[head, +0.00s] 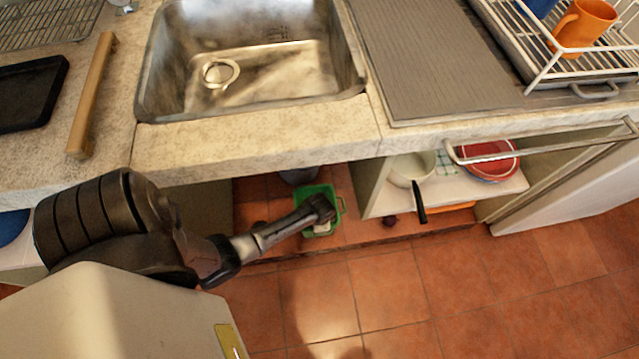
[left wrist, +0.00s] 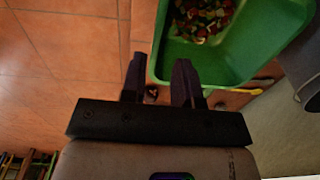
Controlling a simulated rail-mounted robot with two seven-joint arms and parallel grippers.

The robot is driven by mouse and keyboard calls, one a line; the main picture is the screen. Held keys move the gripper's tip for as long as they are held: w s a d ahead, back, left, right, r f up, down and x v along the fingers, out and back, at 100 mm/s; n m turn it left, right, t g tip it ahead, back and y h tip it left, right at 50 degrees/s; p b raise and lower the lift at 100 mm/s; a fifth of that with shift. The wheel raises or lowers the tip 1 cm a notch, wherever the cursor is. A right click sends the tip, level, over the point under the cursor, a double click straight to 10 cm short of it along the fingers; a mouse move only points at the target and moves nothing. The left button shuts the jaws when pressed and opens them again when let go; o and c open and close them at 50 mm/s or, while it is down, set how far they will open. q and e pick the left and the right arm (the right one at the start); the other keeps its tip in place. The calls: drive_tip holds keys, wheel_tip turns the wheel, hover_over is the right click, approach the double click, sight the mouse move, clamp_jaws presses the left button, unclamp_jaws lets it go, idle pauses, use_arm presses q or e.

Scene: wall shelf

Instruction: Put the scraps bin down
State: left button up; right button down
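The green scraps bin (head: 332,191) is on the terracotta floor in the open space under the sink, partly hidden by my left gripper (head: 322,210). In the left wrist view the bin (left wrist: 222,62) holds several small red, green and pale scraps. My left gripper (left wrist: 158,78) is at the bin's near corner, its two dark fingers apart. One finger is outside the wall and the other overlaps the bin. A gap shows between the fingers; I cannot tell whether either touches the bin. My right gripper is in neither view.
The counter edge (head: 270,148) and sink (head: 250,75) hang above the bin. A grey container (head: 298,176) stands behind it. To the right is a shelf (head: 480,192) with a pan (head: 405,170) and red bowl (head: 490,162). The floor in front (head: 370,285) is clear.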

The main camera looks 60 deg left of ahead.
use_arm(q)
drive_tip(key=s+d+r+t, duration=0.1)
drive_tip(key=s+d+r, duration=0.2)
drive_tip(key=r, duration=0.6)
drive_tip(key=s+d+r+n+t+p, duration=0.1)
drive_tip(key=s+d+r, duration=0.3)
drive_tip(key=r, duration=0.5)
drive_tip(key=s+d+r+n+t, duration=0.1)
drive_tip(key=s+d+r, duration=0.2)
drive_tip(key=r, duration=0.6)
drive_tip(key=shift+s+d+r+h+p, duration=0.3)
drive_tip(key=shift+s+h, duration=0.1)
drive_tip(key=shift+s, duration=0.45)
drive_tip(key=shift+r, duration=0.1)
wheel_tip(320, 180, up, 59)
drive_tip(key=p, duration=5.9)
